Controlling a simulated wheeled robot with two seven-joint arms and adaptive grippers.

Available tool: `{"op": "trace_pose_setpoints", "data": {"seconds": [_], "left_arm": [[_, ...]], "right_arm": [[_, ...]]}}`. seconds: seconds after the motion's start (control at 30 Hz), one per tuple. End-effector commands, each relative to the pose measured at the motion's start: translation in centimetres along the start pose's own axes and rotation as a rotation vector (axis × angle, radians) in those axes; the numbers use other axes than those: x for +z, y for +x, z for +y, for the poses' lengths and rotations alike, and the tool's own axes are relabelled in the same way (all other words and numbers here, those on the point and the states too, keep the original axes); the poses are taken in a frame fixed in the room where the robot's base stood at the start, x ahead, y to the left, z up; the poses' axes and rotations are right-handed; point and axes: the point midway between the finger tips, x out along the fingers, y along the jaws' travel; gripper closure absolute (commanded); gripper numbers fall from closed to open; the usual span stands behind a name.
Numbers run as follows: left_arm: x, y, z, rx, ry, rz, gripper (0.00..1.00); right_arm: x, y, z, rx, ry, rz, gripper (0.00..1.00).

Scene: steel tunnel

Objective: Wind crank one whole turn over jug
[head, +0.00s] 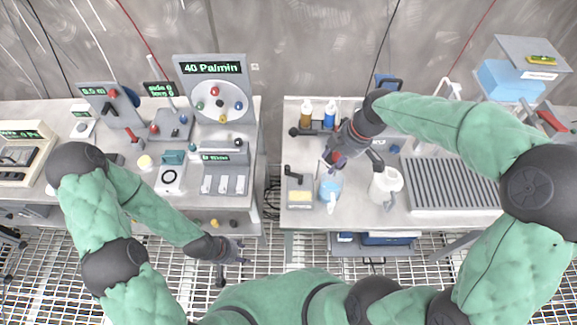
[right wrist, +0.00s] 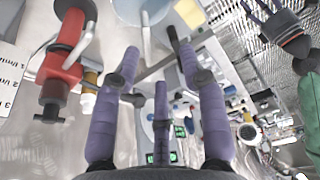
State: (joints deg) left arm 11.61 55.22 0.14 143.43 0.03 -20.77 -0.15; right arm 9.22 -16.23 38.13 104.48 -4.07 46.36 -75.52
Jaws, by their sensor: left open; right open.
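A light blue jug (head: 330,188) with a white handle stands near the front of the right bench; its upper part also shows at the top of the right wrist view (right wrist: 155,12). A white jug-like vessel (head: 385,186) stands to its right. A red cylinder with black ends (right wrist: 62,72) is at the left of the wrist view, outside my fingers; I cannot tell whether it belongs to the crank. My right gripper (head: 338,160) is open above the blue jug, with spread purple fingers and nothing clearly between them. My left gripper (head: 240,252) is open and empty before the gap between benches.
A grey box with a yellow panel (head: 299,196) stands left of the blue jug. Small bottles (head: 329,115) stand behind, and a ribbed grey tray (head: 450,184) lies to the right. The left bench carries a display panel (head: 211,68) and several devices.

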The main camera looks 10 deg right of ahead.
Motion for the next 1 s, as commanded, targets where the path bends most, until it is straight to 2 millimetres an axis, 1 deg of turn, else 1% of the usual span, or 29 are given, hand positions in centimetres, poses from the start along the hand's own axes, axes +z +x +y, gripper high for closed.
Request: {"op": "trace_pose_setpoints", "data": {"seconds": [0.03, 0.2, 0.3, 0.4, 0.53, 0.67, 0.77, 1.0], "left_arm": [[0.0, 0.2, -0.1, 0.000, 0.000, 0.000, 0.52], [0.0, 0.6, -0.2, 0.000, 0.000, 0.000, 0.52], [0.0, 0.8, -0.3, 0.000, 0.000, 0.000, 0.52], [0.0, 0.9, -0.3, 0.000, 0.000, 0.000, 0.52], [0.0, 0.9, -0.3, 0.000, 0.000, 0.000, 0.52], [0.0, 1.1, -0.4, 0.000, 0.000, 0.000, 0.52], [-0.1, 1.4, -0.5, 0.000, 0.000, 0.000, 0.52], [-0.1, 2.5, -0.9, 0.000, 0.000, 0.000, 0.52]], "right_arm": [[-2.2, 0.5, 0.3, -0.026, -0.097, -0.028, 0.57], [-7.8, 1.0, 0.7, -0.081, -0.363, -0.143, 0.57], [-10.5, 1.1, 0.7, -0.096, -0.482, -0.206, 0.57], [-12.4, 1.1, 0.6, -0.101, -0.562, -0.254, 0.57], [-13.7, 1.1, 0.6, -0.103, -0.612, -0.287, 0.57], [-13.6, 1.7, 0.6, -0.105, -0.621, -0.295, 0.57], [-13.2, 2.9, 0.5, -0.105, -0.620, -0.294, 0.57], [-11.8, 7.0, 0.5, -0.107, -0.618, -0.293, 0.57]]}}
